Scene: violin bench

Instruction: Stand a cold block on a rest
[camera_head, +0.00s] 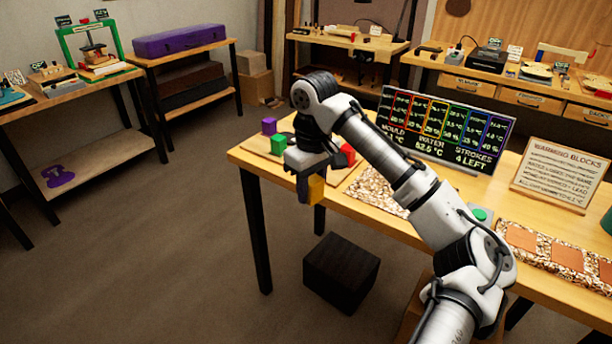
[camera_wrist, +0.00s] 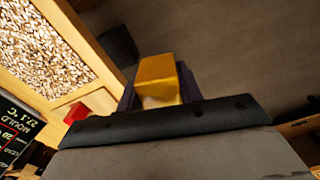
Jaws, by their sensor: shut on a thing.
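My gripper (camera_head: 308,188) is shut on a yellow block (camera_head: 316,189), held in the air at the front left edge of the bench. In the wrist view the yellow block (camera_wrist: 157,78) sits between the dark fingers. A purple block (camera_head: 269,126), a green block (camera_head: 278,145) and a red block (camera_head: 347,153) are on the bench's left end, near a wooden board (camera_head: 258,146). The red block (camera_wrist: 76,112) also shows in the wrist view. Flat orange-brown pads (camera_head: 521,236) lie on a pebble-filled tray at the right; whether these are the rests I cannot tell.
A second pebble bed (camera_head: 372,190) lies mid-bench, partly behind my arm. A screen (camera_head: 445,128) reads water temperature and "strokes 4 left". A "Warming blocks" sign (camera_head: 557,174) stands at the back right. A green button (camera_head: 480,215) is between the beds. A dark box (camera_head: 341,270) is on the floor.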

